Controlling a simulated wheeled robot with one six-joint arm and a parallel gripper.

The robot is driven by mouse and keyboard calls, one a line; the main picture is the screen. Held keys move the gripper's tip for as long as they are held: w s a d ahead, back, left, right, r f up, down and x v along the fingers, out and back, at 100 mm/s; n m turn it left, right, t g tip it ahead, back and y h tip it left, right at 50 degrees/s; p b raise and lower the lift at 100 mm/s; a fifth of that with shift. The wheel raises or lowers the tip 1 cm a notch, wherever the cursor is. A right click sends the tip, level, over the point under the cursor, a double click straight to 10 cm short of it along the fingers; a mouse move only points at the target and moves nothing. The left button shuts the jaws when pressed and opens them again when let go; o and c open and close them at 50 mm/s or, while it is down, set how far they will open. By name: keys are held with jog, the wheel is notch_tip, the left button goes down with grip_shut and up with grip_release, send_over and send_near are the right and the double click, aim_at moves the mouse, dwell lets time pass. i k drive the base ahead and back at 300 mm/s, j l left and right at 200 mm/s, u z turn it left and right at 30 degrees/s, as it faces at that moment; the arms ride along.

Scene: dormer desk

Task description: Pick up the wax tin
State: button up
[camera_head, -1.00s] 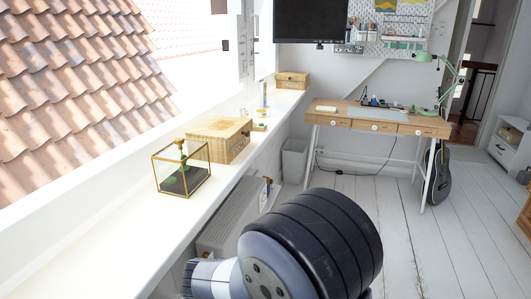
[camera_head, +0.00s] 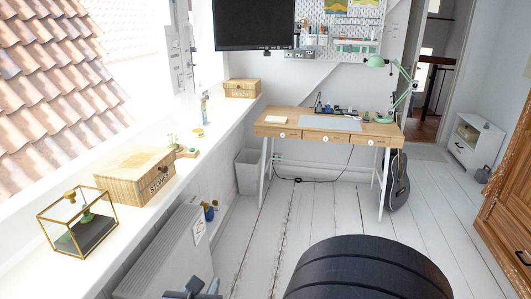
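I cannot clearly make out the wax tin. A small, low, round yellowish thing (camera_head: 197,133) on the white window sill (camera_head: 205,150) may be it, but it is too small to tell. It sits beyond the wooden box, near a slim upright bottle (camera_head: 205,108). A dark, rounded part of my arm fills the bottom centre of the view. Small grey parts of my own body show at the bottom edge, left of it. No gripper fingertips can be made out, and nothing held is visible.
On the sill stand a glass terrarium (camera_head: 75,230), a wooden box (camera_head: 130,178) and a farther box (camera_head: 242,88). A radiator (camera_head: 165,255) is below it. A desk (camera_head: 330,127), bin (camera_head: 249,173) and guitar (camera_head: 398,185) stand ahead. The plank floor between is clear.

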aim_at(197, 133)
jog(key=i+l, duration=0.2)
jog(key=i, duration=0.2)
jog(key=i+l, duration=0.2)
jog(key=i, duration=0.2)
jog(key=i+l, duration=0.2)
jog(key=i, duration=0.2)
jog(key=i+l, duration=0.2)
jog(key=i, duration=0.25)
jog(key=i+u, duration=0.25)
jog(key=i, duration=0.2)
jog(key=i+u, duration=0.25)
jog(key=i, duration=0.2)
jog(key=i+l+u, duration=0.25)
jog(key=i, duration=0.15)
jog(key=i+l+u, duration=0.2)
jog(key=i, duration=0.25)
jog(key=i+l+u, duration=0.1)
jog(key=i+u, duration=0.2)
jog(key=i+l+u, duration=0.15)
jog(key=i+u, duration=0.2)
jog(key=i, duration=0.05)
